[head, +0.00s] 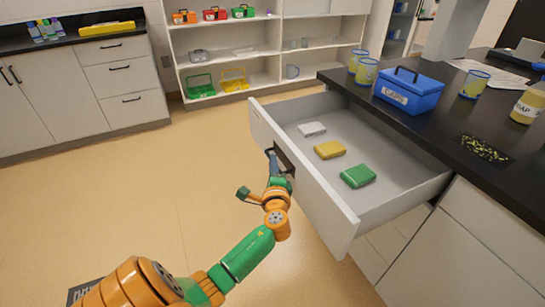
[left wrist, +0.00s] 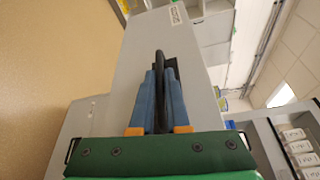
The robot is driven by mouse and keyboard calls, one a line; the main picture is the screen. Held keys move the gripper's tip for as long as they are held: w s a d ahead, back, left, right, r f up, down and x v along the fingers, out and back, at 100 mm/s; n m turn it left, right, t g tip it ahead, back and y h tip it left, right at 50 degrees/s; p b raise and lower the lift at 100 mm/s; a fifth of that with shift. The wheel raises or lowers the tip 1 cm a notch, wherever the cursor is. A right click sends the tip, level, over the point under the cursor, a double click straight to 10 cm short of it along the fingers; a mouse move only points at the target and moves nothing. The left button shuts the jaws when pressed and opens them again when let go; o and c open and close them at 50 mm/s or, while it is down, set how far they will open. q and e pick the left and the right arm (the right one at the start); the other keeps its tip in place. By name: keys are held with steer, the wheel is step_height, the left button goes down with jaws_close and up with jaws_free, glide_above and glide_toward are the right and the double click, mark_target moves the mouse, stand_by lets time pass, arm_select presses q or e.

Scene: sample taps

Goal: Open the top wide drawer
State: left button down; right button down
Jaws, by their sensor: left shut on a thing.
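The top wide drawer (head: 320,200) is pulled well out from under the dark counter, and its inside shows in the head view. In it lie a white box (head: 311,129), a yellow box (head: 329,149) and a green box (head: 358,176). My left gripper (head: 272,158) is at the drawer's front. In the left wrist view its blue fingers (left wrist: 158,100) are shut on the dark drawer handle (left wrist: 160,62), which stands out from the pale drawer front (left wrist: 205,65). My right gripper is in neither view.
On the dark counter (head: 430,128) stand a blue case (head: 408,90), several yellow-and-clear cups and a soap bottle (head: 530,103). A shelf unit (head: 270,45) with bins stands at the back. White cabinets (head: 90,90) stand at the left. The floor (head: 170,190) left of the drawer is clear.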

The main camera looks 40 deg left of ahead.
arm_select(q)
steer(key=c, duration=0.9)
jaws_free()
steer(key=v, duration=0.7)
